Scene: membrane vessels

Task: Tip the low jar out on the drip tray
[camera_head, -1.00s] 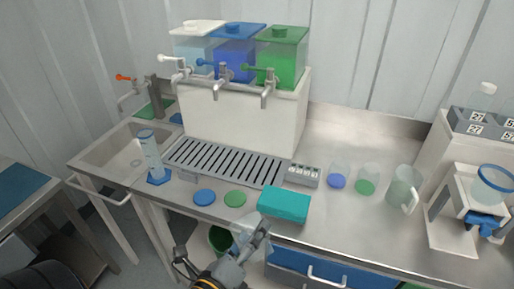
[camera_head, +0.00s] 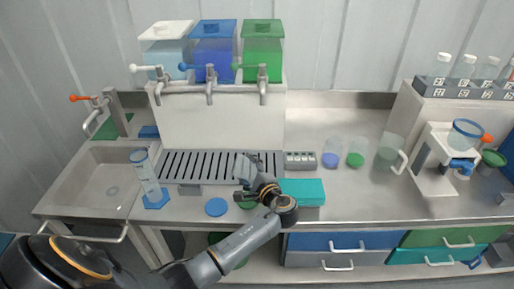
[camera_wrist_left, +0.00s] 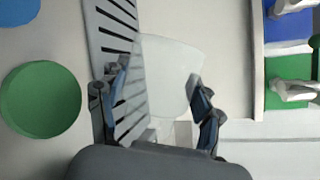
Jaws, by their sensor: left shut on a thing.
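My left gripper (camera_head: 250,184) is shut on a clear, whitish low jar (camera_head: 242,168). The jar is at the right end of the slotted drip tray (camera_head: 165,178), above or at its surface; I cannot tell the gap. In the left wrist view the low jar (camera_wrist_left: 165,70) sits between the two fingers of my left gripper (camera_wrist_left: 158,98), beside the drip tray's slots (camera_wrist_left: 103,35). I cannot make out its tilt or any contents. My right gripper is not in view.
White, blue (camera_head: 212,55) and green (camera_head: 262,55) tanks with taps stand behind the tray. A measuring cylinder (camera_head: 146,172) stands left, by the sink (camera_head: 95,180). A blue disc (camera_head: 216,207), a teal block (camera_head: 305,192) and clear beakers (camera_head: 356,153) are nearby.

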